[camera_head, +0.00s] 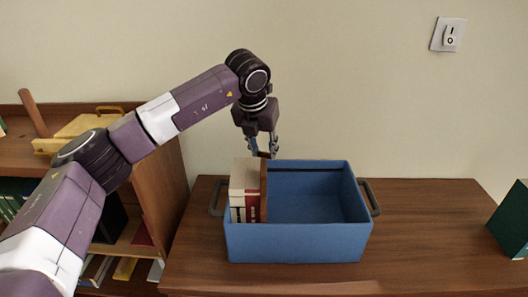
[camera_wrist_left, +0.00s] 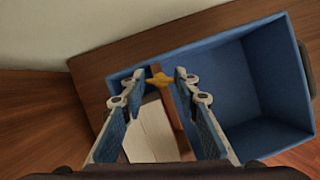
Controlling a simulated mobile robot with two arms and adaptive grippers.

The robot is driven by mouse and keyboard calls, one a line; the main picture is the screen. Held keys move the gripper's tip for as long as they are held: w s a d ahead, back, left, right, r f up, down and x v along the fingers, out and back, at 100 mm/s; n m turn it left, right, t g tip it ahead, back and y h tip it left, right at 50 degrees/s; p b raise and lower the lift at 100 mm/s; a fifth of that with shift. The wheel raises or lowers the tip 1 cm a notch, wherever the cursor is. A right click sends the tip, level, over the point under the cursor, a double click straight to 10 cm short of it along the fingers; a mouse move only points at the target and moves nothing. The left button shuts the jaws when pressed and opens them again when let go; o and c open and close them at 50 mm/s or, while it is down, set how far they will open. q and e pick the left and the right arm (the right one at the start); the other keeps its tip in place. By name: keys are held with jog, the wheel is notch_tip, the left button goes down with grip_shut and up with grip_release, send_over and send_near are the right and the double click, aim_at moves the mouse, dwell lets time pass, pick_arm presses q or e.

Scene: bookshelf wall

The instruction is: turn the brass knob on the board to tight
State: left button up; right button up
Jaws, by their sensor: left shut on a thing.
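The brown wooden board (camera_head: 264,192) stands upright inside the blue box (camera_head: 295,244), beside several books (camera_head: 243,180) at the box's left end. In the left wrist view the board (camera_wrist_left: 171,112) runs between my fingers, with the yellow brass knob (camera_wrist_left: 159,80) at its far end. My left gripper (camera_head: 264,154) points down at the top of the board, near the box's back wall. In the left wrist view its fingertips (camera_wrist_left: 159,76) are on either side of the knob, shut on it. The head view does not show the knob clearly. My right gripper is not in view.
The box sits on a brown wooden surface (camera_head: 440,225) and has dark side handles (camera_head: 369,196). A dark green object (camera_head: 511,220) stands at the right edge. A wooden shelf (camera_head: 160,190) is at the left. A switch (camera_head: 450,37) is on the wall.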

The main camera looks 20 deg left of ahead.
pick_arm(q)
jog(key=shift+a+m+h, duration=0.1)
jog(key=shift+m+h, duration=0.3)
jog(key=shift+m, duration=0.6)
jog(key=m+h, duration=0.1)
jog(key=m, duration=0.1)
jog(key=shift+r+m+p, duration=0.1)
jog(key=shift+m+p, duration=0.2)
jog(key=shift+p, duration=0.05)
jog(key=m+h+p, duration=0.1)
jog(key=m, duration=0.1)
jog(key=shift+w+a+r+m+g, duration=0.1)
jog(key=shift+m+g, duration=0.2)
jog(key=shift+m+g+h+p, duration=0.35)
jog(key=shift+m+p, duration=0.4)
jog(key=shift+m, duration=0.65)
jog(key=o, duration=1.1)
jog(key=shift+a, duration=0.1)
jog(key=shift+o, duration=0.2)
